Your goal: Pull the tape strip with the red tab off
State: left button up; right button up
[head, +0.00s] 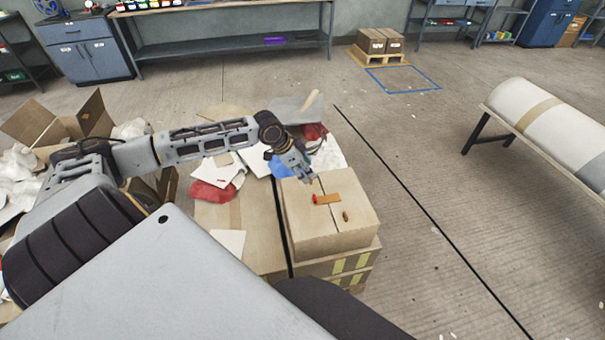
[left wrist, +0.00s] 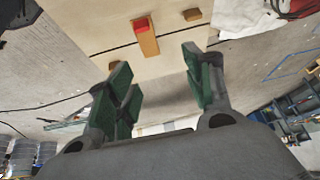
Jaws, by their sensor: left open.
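The orange-brown tape strip (head: 329,198) with a red tab (head: 314,199) at its left end lies on top of a cardboard box (head: 312,235), across its dark seam. In the left wrist view the strip (left wrist: 148,43) and its red tab (left wrist: 141,25) show at the top, between the fingers in the picture. My left gripper (head: 304,177) is open and empty, above the box near its far left part, apart from the strip. Its green-padded fingers (left wrist: 158,68) are spread wide in the left wrist view. My right gripper is not in view.
A short brown piece (head: 346,216) lies on the box near the strip; it also shows in the left wrist view (left wrist: 192,14). Red, white and blue cloths or bags (head: 325,155) lie behind the box. Open floor (head: 440,170) is to the right.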

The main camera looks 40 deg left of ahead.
aim_at(314, 197)
pick_arm(q)
jog(key=s, duration=0.1)
jog(key=s+f+g, duration=0.1)
jog(key=shift+s+a+m, duration=0.15)
jog(key=shift+s+m, duration=0.15)
jog(key=shift+f, duration=0.1)
dwell(0.3)
jog(key=b+x, duration=0.1)
jog(key=x, duration=1.1)
jog(key=shift+s+f, duration=0.15)
jog(key=shift+f, duration=0.05)
jog(key=shift+w+f, duration=0.2)
jog(key=shift+f, duration=0.45)
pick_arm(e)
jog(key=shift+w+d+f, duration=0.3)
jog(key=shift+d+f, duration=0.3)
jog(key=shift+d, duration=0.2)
